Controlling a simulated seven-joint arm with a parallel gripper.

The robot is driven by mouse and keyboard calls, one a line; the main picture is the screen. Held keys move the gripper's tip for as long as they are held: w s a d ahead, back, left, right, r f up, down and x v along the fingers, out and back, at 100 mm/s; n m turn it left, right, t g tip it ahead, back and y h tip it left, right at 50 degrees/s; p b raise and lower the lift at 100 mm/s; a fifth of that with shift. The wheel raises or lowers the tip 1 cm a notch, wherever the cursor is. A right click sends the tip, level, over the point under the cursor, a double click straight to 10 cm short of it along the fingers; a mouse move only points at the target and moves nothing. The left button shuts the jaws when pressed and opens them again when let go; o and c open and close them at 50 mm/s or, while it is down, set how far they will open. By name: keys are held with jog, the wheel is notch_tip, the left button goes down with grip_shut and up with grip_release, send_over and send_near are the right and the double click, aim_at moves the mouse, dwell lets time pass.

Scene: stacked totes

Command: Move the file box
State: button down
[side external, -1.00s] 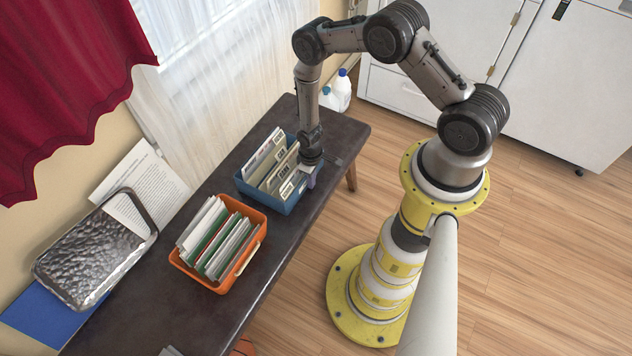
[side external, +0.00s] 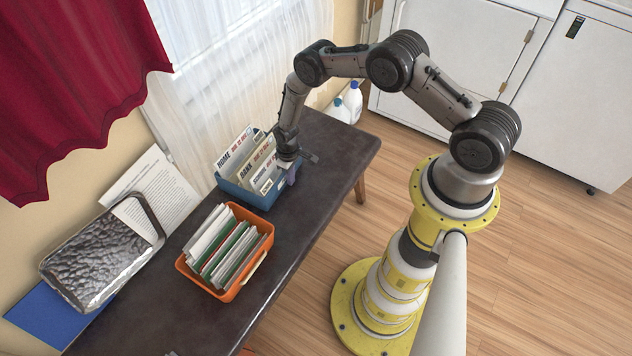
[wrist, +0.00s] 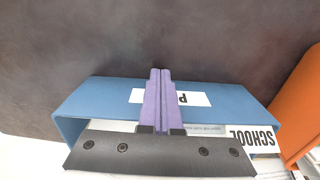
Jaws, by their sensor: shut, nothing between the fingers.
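The blue file box (side external: 246,197) stands on the dark bench, holding upright folders with tabs reading HOME, BANK and SCHOOL. My gripper (side external: 291,176) points down at the box's right side in the side view. Its purple fingers are pressed together with nothing between them. In the wrist view the shut fingers (wrist: 160,78) lie across the blue box's wall (wrist: 95,98) and partly cover its white label. They look outside that wall; whether they touch it I cannot tell.
An orange box (side external: 228,292) of files stands nearer on the bench (side external: 325,160). A hammered metal tray (side external: 100,255), papers and a blue folder (side external: 45,312) lie at the left. White jugs (side external: 352,100) stand beyond the bench. The bench's right side is clear.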

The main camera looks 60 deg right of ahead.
jog(key=s, duration=0.3)
jog(key=shift+d, duration=0.1)
jog(key=w+r+t, duration=0.1)
jog(key=w+r, duration=0.3)
jog(key=r, duration=0.6)
jog(key=w+r+t, duration=0.2)
jog(key=w+r, duration=0.1)
jog(key=r, duration=0.7)
jog(key=w+r+t, duration=0.1)
jog(key=w+r, duration=0.3)
jog(key=r, duration=0.6)
jog(key=s+a+r+t, duration=0.1)
jog(key=s+a+r, duration=0.1)
jog(key=r, duration=0.9)
jog(key=s+a+r+t, duration=0.1)
jog(key=r, duration=0.9)
jog(key=s+a+r+t, duration=0.2)
jog(key=s+a+r, duration=0.1)
jog(key=s+r, duration=1.25)
jog(key=s+f+g, duration=0.1)
jog(key=s+f, duration=0.2)
jog(key=s, duration=0.6)
jog(key=s+f+g, duration=0.1)
jog(key=s+f, duration=0.3)
jog(key=s, duration=0.5)
jog(key=shift+s+a+f+m, duration=0.15)
jog(key=shift+a+f+m, duration=0.1)
jog(key=shift+f+m, duration=0.05)
